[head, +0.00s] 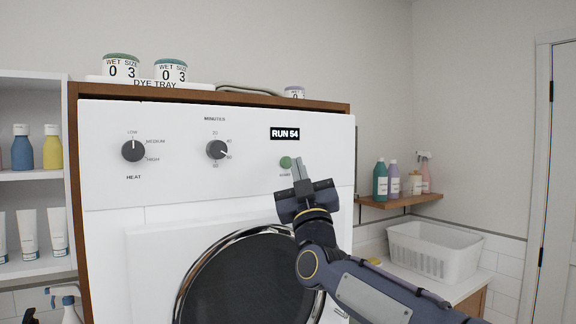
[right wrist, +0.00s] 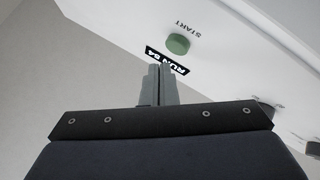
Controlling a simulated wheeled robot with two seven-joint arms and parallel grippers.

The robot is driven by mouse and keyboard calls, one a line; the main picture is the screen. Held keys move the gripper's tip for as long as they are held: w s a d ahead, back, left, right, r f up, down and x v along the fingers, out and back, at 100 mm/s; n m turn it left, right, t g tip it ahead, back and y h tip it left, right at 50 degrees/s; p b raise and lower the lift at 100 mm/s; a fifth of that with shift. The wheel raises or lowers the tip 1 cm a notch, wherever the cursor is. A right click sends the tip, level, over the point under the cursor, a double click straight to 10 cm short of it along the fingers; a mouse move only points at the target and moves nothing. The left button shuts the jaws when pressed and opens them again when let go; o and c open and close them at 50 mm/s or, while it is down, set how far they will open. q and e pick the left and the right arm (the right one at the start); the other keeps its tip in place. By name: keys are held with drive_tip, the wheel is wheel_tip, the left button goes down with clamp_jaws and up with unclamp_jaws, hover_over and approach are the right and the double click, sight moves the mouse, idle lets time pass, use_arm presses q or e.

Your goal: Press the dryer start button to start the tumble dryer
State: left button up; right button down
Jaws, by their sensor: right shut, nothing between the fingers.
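The white tumble dryer (head: 240,135) faces me in the head view. Its green start button (head: 286,162) is at the right of the panel, under a black display (head: 285,134) that reads "RUN 54". My right gripper (head: 298,168) is shut and empty, its fingertips just right of the button in the picture. In the right wrist view the shut fingers (right wrist: 156,80) point toward the panel, and the green button (right wrist: 178,44) with "START" beside it stands clear of them. I cannot tell the exact gap. My left gripper is not in view.
Two dials, heat (head: 133,151) and minutes (head: 217,149), sit left of the button. The round door (head: 240,280) is below. Jars stand in a dye tray (head: 155,84) on top. A white basket (head: 433,250) and a bottle shelf (head: 400,201) are at the right.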

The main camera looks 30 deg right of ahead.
drive_tip(key=s+b, duration=0.1)
drive_tip(key=s, duration=0.2)
drive_tip(key=s+b, duration=0.2)
drive_tip(key=shift+s+d, duration=0.2)
drive_tip(key=shift+s, duration=0.2)
idle(0.5)
drive_tip(key=s+a+f+g+y, duration=0.2)
drive_tip(key=f+g+y, duration=0.1)
drive_tip(key=f, duration=0.6)
drive_tip(key=s+a+f+g+y, duration=0.2)
drive_tip(key=f+g, duration=0.2)
drive_tip(key=f, duration=0.5)
drive_tip(key=s+a+f+g+y, duration=0.2)
drive_tip(key=f+g+y, duration=0.1)
drive_tip(key=f, duration=0.5)
drive_tip(key=s+a+f+m+g, duration=0.1)
drive_tip(key=s+f+g, duration=0.2)
drive_tip(key=s+f, duration=0.3)
drive_tip(key=s+a+f+m+g+y, duration=0.1)
drive_tip(key=s+a+f+g, duration=0.1)
drive_tip(key=s+f, duration=0.5)
drive_tip(key=s+a+f+g, duration=0.2)
drive_tip(key=s+f+g, duration=0.3)
drive_tip(key=f, duration=0.6)
drive_tip(key=shift+s+a+m+y, duration=0.25)
drive_tip(key=shift+s+m+y, duration=0.15)
drive_tip(key=shift+s, duration=0.5)
